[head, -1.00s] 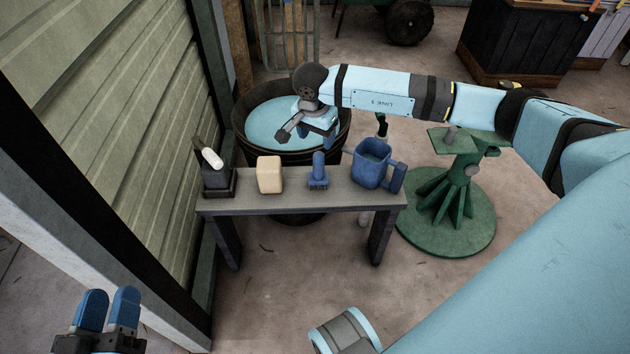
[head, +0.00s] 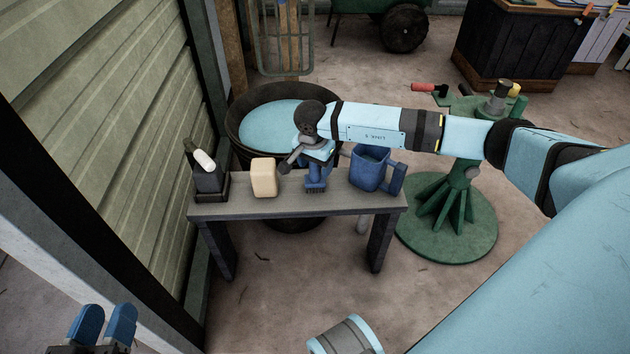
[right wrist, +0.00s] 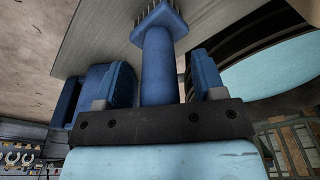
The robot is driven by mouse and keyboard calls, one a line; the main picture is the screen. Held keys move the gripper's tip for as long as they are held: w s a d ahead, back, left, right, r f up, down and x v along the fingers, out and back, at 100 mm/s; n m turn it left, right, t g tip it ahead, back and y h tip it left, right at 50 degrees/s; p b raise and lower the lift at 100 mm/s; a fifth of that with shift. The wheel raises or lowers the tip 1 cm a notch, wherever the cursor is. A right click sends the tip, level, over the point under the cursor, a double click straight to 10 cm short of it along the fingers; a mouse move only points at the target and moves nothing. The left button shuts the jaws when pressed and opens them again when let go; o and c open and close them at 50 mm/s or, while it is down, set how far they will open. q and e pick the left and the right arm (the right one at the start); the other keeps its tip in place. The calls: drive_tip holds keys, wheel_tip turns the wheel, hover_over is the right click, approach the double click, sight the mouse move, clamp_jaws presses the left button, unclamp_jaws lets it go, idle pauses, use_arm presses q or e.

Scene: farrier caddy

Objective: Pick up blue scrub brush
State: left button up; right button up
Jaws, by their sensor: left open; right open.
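The blue scrub brush (head: 315,184) stands on the grey bench, bristles down, between the cream block and the blue mug. My right gripper (head: 316,162) is over it and hides most of its handle in the head view. In the right wrist view, the brush handle (right wrist: 159,70) runs between the two open fingers (right wrist: 162,85), with a gap visible on each side. The bristled head lies beyond the fingertips. My left gripper (head: 103,325) is open and empty at the lower left, far from the bench.
On the bench (head: 240,207) stand a dark caddy with a white-topped item (head: 208,176), a cream block (head: 264,178) and a blue mug (head: 370,168) right of the brush. A water tub (head: 265,125) stands behind. A green stand (head: 447,215) is to the right.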

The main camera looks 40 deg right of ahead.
clamp_jaws()
drive_tip(key=shift+r, duration=0.1)
drive_tip(key=shift+r+p, duration=0.3)
drive_tip(key=shift+r, duration=0.3)
use_arm(q)
wheel_tip(320, 180, up, 8)
drive_tip(key=n+t+p, duration=0.1)
drive_tip(key=t+p, duration=0.2)
drive_tip(key=p, duration=0.3)
drive_tip(key=shift+s+a, duration=0.15)
drive_tip(key=shift+s, duration=0.2)
use_arm(e)
wheel_tip(320, 180, up, 19)
drive_tip(key=shift+f, duration=0.15)
